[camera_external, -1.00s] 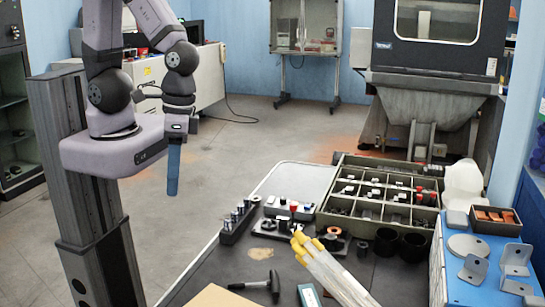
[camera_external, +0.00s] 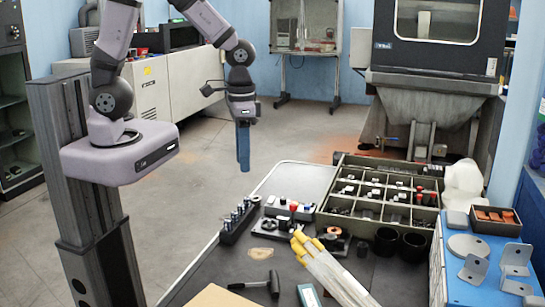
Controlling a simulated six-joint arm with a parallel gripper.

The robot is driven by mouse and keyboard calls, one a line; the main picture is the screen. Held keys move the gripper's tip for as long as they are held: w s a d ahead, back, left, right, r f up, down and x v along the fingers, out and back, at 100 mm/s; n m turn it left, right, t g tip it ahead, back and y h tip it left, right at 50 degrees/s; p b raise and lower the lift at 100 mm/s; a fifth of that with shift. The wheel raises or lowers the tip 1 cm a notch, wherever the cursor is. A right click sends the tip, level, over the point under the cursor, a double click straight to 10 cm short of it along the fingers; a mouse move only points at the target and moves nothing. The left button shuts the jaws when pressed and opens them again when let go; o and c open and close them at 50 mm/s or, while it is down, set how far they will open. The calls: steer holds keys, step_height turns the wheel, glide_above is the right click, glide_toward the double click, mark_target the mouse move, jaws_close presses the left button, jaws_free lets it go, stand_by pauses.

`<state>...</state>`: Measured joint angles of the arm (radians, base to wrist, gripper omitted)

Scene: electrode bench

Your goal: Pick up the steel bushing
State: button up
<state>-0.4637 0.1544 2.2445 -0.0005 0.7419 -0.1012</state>
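My gripper (camera_external: 243,168) hangs pointing down in the air, left of the bench's far corner and above bench height. Its blue fingers overlap into one block from this side, so I cannot see a gap. No object shows below the fingertips. I cannot single out the steel bushing with certainty. A small dark grey cylinder (camera_external: 362,249) stands upright on the bench, left of two black cups (camera_external: 398,243). A dark rack (camera_external: 239,221) with several silver-topped pieces stands at the bench's left edge, nearest to my gripper.
A divided crate (camera_external: 345,213) of parts stands at the back of the bench (camera_external: 302,180). Yellow-ended tubes (camera_external: 325,268), a hammer (camera_external: 262,284) and fixture plates lie in front. A blue box (camera_external: 470,283) with metal brackets is at the right. The back left bench surface is clear.

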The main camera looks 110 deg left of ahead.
steer(key=a+f+n+b, duration=0.3)
steer(key=a+f+b, duration=0.1)
steer(key=a+f, duration=0.4)
steer(key=n+b, duration=0.3)
glide_toward(256, 202)
steer(key=a, duration=0.2)
steer(key=shift+s+d+f+p, duration=0.15)
steer(key=shift+f+p, duration=0.1)
steer(key=shift+f, duration=0.9)
steer(key=shift+s+f+p, duration=0.1)
steer(key=shift+f+p, duration=0.15)
steer(key=shift+f, duration=0.9)
steer(key=shift+s+d+f+p, duration=0.15)
steer(key=shift+f+p, duration=0.1)
steer(key=shift+f, duration=0.9)
steer(key=shift+a+f, duration=0.15)
steer(key=shift+f, duration=0.45)
steer(key=c, duration=0.8)
